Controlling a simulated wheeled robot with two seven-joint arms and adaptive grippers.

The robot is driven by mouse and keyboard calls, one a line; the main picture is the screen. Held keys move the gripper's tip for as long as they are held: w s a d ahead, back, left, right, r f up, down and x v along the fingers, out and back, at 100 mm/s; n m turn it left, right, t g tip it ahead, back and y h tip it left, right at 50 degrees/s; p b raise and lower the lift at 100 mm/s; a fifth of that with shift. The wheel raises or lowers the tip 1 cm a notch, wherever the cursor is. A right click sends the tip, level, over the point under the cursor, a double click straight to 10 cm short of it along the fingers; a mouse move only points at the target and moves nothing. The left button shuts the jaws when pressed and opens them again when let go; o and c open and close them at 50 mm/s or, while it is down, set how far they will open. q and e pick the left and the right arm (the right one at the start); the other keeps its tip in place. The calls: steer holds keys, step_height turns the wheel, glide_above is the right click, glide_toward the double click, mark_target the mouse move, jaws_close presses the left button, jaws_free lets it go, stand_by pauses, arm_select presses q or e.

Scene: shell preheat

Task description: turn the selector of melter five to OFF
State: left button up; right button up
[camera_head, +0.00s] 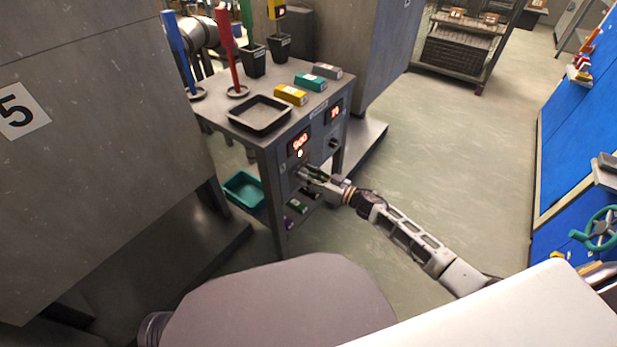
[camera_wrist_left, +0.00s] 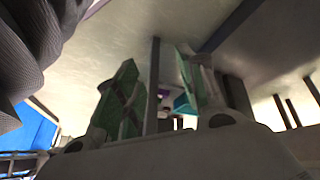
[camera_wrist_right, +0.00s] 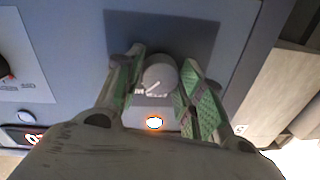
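A tall grey cabinet (camera_head: 70,150) with a "5" label stands at the left in the head view. Beside it a grey bench has a front panel with lit red displays. My right gripper (camera_head: 307,174) is at this panel, under the nearer display (camera_head: 299,143). In the right wrist view a round grey selector knob (camera_wrist_right: 160,73) lies between the green fingertips of my right gripper (camera_wrist_right: 163,72). The fingers are apart, one on each side; contact is unclear. A white mark shows near the knob's lower left. My left gripper (camera_wrist_left: 157,85) is open and empty.
A lit lamp (camera_wrist_right: 154,122) is close to the knob. The bench top holds a dark tray (camera_head: 261,127), coloured blocks and upright coloured tools. A teal bin (camera_head: 243,190) is below. A second knob (camera_head: 334,143) is farther along the panel. The floor at right is clear.

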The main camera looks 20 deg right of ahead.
steer(key=c, duration=0.5)
